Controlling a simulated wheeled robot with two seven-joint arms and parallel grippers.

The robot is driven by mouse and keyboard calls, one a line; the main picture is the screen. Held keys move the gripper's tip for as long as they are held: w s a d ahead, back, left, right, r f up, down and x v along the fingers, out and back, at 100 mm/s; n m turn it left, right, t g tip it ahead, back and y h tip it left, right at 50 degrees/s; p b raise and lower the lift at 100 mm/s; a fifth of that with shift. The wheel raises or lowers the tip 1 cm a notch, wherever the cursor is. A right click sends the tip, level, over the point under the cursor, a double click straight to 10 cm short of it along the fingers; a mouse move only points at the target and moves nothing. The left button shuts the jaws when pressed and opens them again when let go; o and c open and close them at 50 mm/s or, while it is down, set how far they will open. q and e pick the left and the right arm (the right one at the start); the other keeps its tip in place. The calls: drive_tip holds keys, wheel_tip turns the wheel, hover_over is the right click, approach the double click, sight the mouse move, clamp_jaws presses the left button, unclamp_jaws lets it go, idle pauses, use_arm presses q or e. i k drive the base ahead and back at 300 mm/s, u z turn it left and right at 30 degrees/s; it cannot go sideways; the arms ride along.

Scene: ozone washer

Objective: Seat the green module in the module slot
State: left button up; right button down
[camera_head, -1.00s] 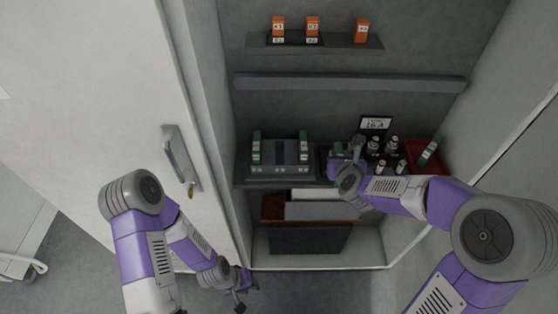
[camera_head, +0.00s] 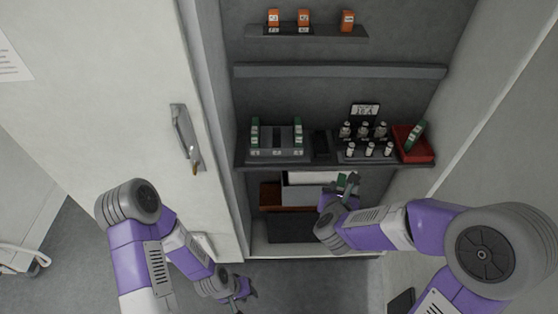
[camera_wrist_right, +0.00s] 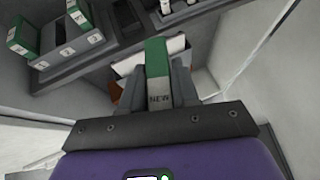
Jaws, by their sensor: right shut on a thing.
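The green module (camera_wrist_right: 156,60) is in my right gripper (camera_wrist_right: 158,85), with a grey lower part marked "NEW" in the right wrist view. In the head view my right gripper (camera_head: 346,183) is shut on it, in front of and below the shelf edge. The module rack (camera_head: 277,153) stands on the shelf at left, with green modules at its left and right sides and a dark gap in its middle. The rack also shows at upper left in the right wrist view (camera_wrist_right: 75,48). My left gripper (camera_head: 240,290) hangs low near the floor; its jaws are too small to judge.
Right of the rack are a dark holder (camera_head: 321,145), several small cylinders (camera_head: 365,132) and a red tray (camera_head: 414,152) with another green module (camera_head: 416,133). Orange modules (camera_head: 303,18) stand on the upper shelf. The open cabinet door (camera_head: 110,110) is at left.

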sight(277, 145)
drive_tip(key=k, duration=0.65)
drive_tip(key=z, duration=0.65)
drive_tip(key=i, duration=0.85)
drive_tip(key=u, duration=1.75)
drive_tip(key=i, duration=0.5)
drive_tip(key=z, duration=0.05)
